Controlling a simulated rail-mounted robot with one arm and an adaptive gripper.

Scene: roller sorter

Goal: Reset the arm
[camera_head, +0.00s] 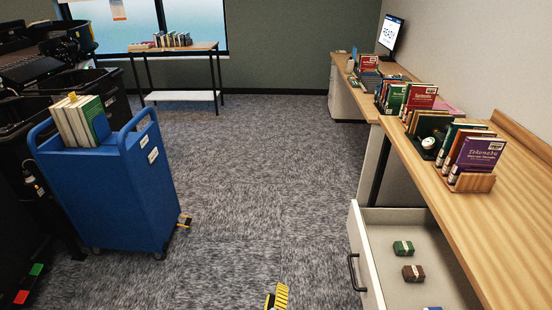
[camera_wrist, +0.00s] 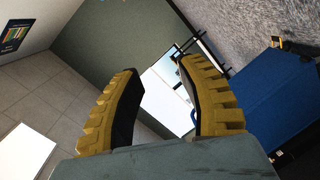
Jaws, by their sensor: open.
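My gripper (camera_wrist: 156,68) is open in the wrist view, with its two yellow ribbed fingers apart and nothing between them. The view is tilted, and past the fingers it shows the green wall, the window and the ceiling. In the head view, only a yellow ribbed part of my gripper (camera_head: 277,297) shows at the bottom edge, over the carpet. It is apart from the blue cart and the open drawer.
A blue book cart (camera_head: 118,195) stands at left beside black bins (camera_head: 17,150). At right, a wooden counter (camera_head: 520,215) holds books in racks, and an open drawer (camera_head: 380,270) juts out with small boxes. A table (camera_head: 203,46) stands at the back. The carpet between is clear.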

